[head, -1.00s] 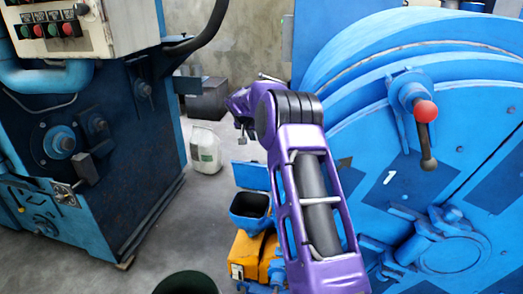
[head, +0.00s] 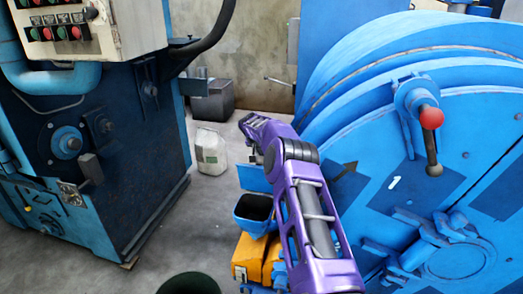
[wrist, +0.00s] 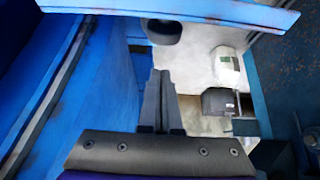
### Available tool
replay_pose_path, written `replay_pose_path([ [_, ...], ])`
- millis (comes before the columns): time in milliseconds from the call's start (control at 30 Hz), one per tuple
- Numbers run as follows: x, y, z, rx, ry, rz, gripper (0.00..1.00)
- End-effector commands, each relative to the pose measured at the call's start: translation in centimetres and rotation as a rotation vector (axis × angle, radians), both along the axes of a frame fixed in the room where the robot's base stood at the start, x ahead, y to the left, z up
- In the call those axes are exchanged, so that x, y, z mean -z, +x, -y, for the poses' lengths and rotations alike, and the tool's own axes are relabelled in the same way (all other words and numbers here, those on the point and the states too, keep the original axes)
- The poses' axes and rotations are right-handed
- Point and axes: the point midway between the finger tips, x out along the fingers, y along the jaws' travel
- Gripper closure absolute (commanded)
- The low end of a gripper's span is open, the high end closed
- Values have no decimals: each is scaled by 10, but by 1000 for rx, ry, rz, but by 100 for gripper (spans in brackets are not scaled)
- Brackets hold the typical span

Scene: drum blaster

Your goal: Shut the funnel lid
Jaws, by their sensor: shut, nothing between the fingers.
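The blue funnel (head: 254,212), square-mouthed with a dark inside, is left of the drum in the head view. Its flat blue lid (head: 254,178) stands up, open, at the funnel's far edge. My gripper (head: 254,158) is just above and behind the lid's top edge; its tips are hard to make out there. In the wrist view my gripper's two fingers (wrist: 163,75) are together with nothing between them. A blue panel edge (wrist: 190,9), which looks like the lid, crosses the top of that view, beyond the fingertips. I cannot see contact.
The big blue drum (head: 440,130) with a red-knobbed handle fills the right. A dark blue machine (head: 120,150) stands at the left. A white container (head: 211,151) and a dark box (head: 211,100) stand on the floor behind. The floor between is free.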

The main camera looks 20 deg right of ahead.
Motion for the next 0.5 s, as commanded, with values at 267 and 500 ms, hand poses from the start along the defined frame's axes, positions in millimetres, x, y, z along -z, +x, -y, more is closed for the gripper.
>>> replay_pose_path([
  [267, 4, -15, -9, -1, -2, -1, 100],
  [500, 8, -26, -16, -1, -1, 0, 100],
])
